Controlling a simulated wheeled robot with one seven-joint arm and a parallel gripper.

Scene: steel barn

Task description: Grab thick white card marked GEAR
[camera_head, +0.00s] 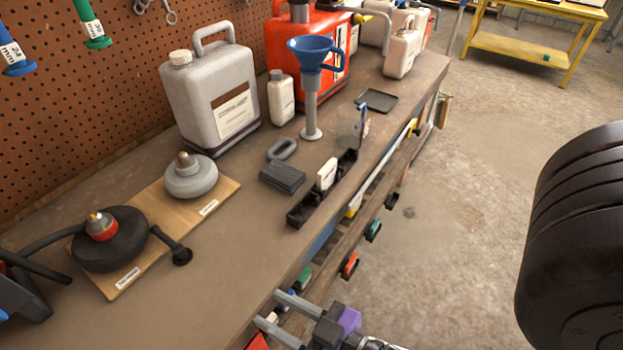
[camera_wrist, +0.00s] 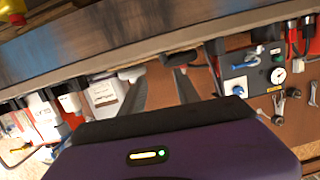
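A thick white card (camera_head: 327,173) stands upright in a long black tray (camera_head: 298,217) on the workbench. Its marking is too small to read in the head view. My gripper (camera_head: 267,306) is at the bottom of the head view, by the bench's front edge, nearer the camera than the tray and well apart from the card. Its two grey fingers are spread with nothing between them. The wrist view also shows the parted fingers (camera_wrist: 155,75); I cannot make out the card there.
The workbench (camera_head: 215,270) holds a dark block (camera_head: 283,177), a blue funnel (camera_head: 315,52) on a stand, a large grey canister (camera_head: 212,95) and a wooden board (camera_head: 226,187) with round fittings. Coloured handles hang below the front edge. The near bench top is clear.

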